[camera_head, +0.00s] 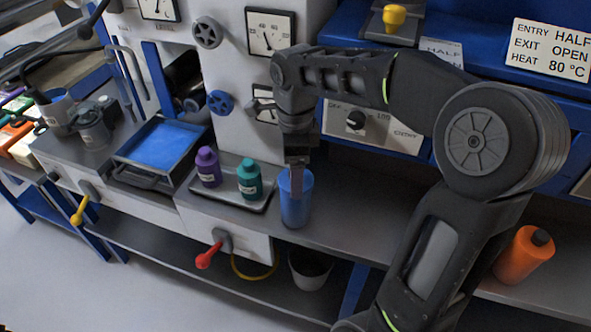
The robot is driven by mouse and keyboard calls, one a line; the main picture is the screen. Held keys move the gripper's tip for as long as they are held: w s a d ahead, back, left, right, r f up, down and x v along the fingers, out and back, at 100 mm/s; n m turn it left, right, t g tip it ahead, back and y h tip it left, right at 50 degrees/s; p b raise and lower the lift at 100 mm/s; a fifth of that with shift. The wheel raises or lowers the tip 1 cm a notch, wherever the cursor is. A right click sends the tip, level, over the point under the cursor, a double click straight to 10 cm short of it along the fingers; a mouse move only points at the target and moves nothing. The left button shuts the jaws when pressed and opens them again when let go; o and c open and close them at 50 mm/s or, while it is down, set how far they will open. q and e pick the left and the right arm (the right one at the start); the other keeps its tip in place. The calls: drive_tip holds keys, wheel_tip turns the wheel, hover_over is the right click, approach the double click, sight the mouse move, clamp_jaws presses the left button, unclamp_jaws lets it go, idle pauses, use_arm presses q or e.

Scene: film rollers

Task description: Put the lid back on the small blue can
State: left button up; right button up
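A small blue can (296,207), open at the top as far as I can see, stands upright near the front of the grey bench, right of the bottle tray. My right arm comes in from the lower right, and its gripper (296,178) points down over the can's mouth. The fingers overlap the can's rim; I cannot tell whether they touch it or are inside it. They are seen nearly edge-on, so their opening is unclear. I cannot make out a separate lid. My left gripper is not in view.
A tray (222,201) holds a purple bottle (208,167) and a teal bottle (249,179) just left of the can. A blue basin (161,146) and grey containers (93,127) stand further left. An orange bottle (523,256) is at right. A machine panel (240,100) rises behind.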

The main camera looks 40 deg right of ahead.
idle(0.8)
drive_tip(key=o, duration=1.4)
drive_tip(key=shift+r, duration=0.1)
drive_tip(key=shift+r+p, duration=2.8)
drive_tip(key=shift+r, duration=0.6)
clamp_jaws()
